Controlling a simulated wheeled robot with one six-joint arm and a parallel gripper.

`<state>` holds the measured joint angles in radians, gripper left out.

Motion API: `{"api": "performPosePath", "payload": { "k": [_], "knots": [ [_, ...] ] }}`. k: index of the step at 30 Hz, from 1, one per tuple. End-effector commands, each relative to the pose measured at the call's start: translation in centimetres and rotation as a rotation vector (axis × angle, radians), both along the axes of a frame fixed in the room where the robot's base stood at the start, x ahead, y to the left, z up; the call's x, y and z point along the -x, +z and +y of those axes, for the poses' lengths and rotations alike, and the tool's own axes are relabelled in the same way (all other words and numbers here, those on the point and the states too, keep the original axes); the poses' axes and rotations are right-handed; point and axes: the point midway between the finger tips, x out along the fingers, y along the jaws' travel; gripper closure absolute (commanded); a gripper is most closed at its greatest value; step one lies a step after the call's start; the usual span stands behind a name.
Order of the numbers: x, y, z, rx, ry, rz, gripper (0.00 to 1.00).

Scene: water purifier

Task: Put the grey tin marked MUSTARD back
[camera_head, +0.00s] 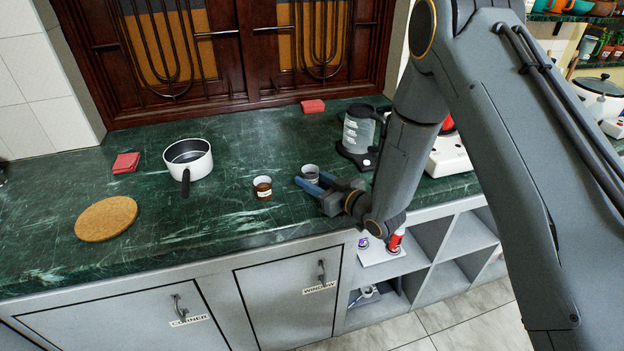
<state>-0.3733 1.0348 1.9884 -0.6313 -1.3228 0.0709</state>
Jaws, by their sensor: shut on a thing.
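A small grey tin (310,171) is at the tips of my gripper (314,181), above or on the green counter (225,222) near its front edge. My gripper's blue fingers are shut on the tin and partly hide its lower part. I cannot read a label on it, nor tell whether its base touches the counter. A brown tin with a white label (263,189) stands on the counter just left of my gripper, apart from it.
A white pot (188,160), a round cork mat (106,218) and red cloths (126,163) lie to the left. A grey kettle (358,132) stands behind my gripper. Open cubbies (430,262) and cupboards labelled CORNER (120,325) and WINDOW (290,300) are below the counter.

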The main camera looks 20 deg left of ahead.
Motion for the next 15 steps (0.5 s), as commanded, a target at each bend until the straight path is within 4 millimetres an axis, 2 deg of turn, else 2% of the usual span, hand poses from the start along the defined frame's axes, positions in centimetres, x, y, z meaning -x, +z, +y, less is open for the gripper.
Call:
{"api": "performPosePath", "payload": {
  "k": [2,3,5,15],
  "knots": [
    [0.00,-0.36,0.01,0.000,0.000,0.000,0.84],
    [0.01,-0.26,0.00,0.001,0.000,0.001,0.56],
    [0.02,-0.23,0.01,0.001,0.000,0.001,0.46],
    [0.01,-0.06,0.00,0.000,0.000,0.000,0.44]
  ]
}}
